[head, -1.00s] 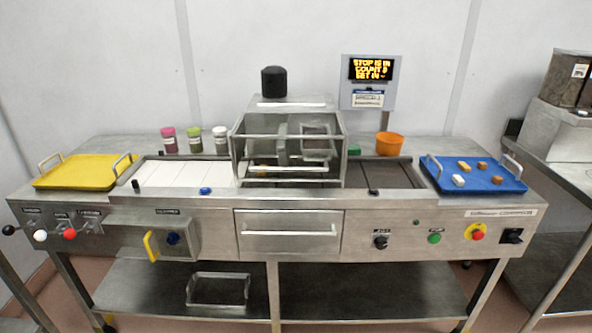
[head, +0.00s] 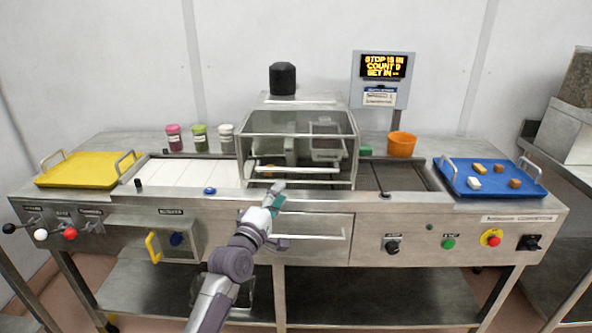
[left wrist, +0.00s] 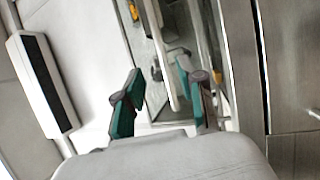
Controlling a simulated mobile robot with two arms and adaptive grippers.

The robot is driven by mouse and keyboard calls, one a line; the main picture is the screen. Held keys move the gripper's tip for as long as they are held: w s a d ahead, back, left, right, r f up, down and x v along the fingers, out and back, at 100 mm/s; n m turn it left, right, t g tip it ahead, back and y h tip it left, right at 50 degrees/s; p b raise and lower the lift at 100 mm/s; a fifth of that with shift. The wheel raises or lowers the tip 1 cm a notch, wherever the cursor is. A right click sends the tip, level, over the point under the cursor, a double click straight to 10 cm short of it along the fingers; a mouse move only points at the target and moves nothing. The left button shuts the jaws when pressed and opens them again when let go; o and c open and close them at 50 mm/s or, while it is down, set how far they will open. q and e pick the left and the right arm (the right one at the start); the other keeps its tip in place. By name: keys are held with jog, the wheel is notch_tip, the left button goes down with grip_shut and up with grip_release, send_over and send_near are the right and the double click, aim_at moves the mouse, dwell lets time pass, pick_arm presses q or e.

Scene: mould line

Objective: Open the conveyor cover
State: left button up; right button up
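The conveyor cover (head: 300,122) is a clear, metal-framed box over the middle of the conveyor; it looks shut. A pale handle bar (head: 300,169) runs across its lower front. My left gripper (head: 279,193) is just in front of and below that bar, at the machine's front edge. A pale bar (left wrist: 158,50), apparently the cover's handle, lies just beyond the fingertips, not visibly touched. My right gripper is not in view.
A white belt (head: 188,172) lies left of the cover, a dark one (head: 395,178) right. A yellow tray (head: 85,170) and a blue tray (head: 500,188) with several small blocks stand at the ends. Jars (head: 200,137) and an orange cup (head: 401,144) stand behind. A drawer (head: 310,222) is below.

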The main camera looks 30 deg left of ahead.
aim_at(296, 170)
pick_arm(q)
jog(key=x, duration=1.1)
jog(key=shift+f, duration=0.1)
grip_shut()
